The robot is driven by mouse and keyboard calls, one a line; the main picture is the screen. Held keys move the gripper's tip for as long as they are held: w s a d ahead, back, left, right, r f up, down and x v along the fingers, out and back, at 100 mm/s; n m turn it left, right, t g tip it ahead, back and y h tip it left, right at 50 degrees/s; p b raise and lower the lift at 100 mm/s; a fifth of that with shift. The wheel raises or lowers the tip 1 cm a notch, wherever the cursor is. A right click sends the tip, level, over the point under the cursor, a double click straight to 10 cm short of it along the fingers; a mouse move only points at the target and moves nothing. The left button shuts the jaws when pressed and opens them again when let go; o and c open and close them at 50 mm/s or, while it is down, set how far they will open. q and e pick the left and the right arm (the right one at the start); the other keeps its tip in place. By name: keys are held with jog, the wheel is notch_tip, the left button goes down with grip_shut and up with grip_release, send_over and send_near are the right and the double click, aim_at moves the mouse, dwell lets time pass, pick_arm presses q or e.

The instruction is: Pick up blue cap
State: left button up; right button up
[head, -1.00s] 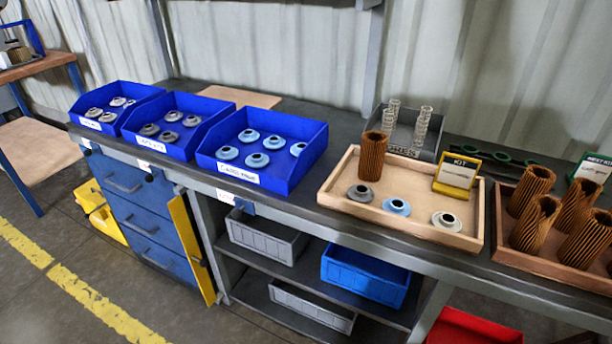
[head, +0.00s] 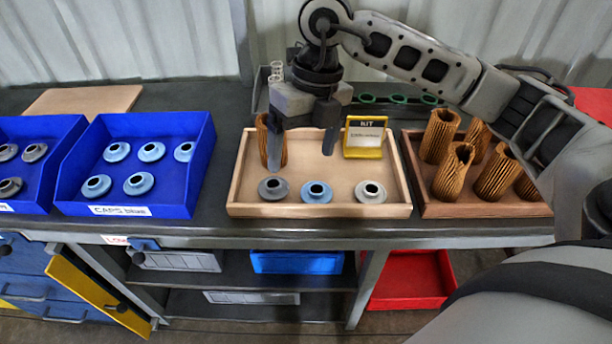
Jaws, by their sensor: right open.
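Several blue caps lie in the blue bin labelled for blue caps (head: 187,198), one of them at its front (head: 138,184). Another blue cap (head: 316,191) lies in the wooden kit tray (head: 236,208), between a dark grey cap (head: 273,188) and a light grey cap (head: 370,191). My right gripper (head: 302,160) is open and empty, fingers pointing down above the kit tray, behind the row of caps. It partly hides a brown pleated filter (head: 263,145) standing in the tray. My left gripper is not in view.
A yellow-framed KIT sign (head: 364,137) stands in the tray's back right. A wooden tray of brown filters (head: 480,209) is to the right, under my right arm. Another blue bin with grey caps (head: 45,124) is at far left.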

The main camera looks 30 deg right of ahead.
jog(key=m+h, duration=0.1)
jog(key=h, duration=0.1)
send_near(317, 189)
jog(key=f, duration=0.3)
jog(key=shift+s+d+f+t+p, duration=0.15)
jog(key=shift+s+t+p, duration=0.15)
jog(key=shift+s+p, duration=0.1)
jog(key=shift+w+a+f+p, duration=0.1)
jog(key=shift+f+p, duration=0.1)
jog(key=shift+f, duration=0.75)
jog(key=shift+w+a+f+p, duration=0.1)
jog(key=shift+a+f+p, duration=0.05)
jog(key=shift+f, duration=0.75)
jog(key=shift+a+f+p, duration=0.1)
jog(key=shift+f+p, duration=0.1)
jog(key=shift+f, duration=0.75)
jog(key=c, duration=1.1)
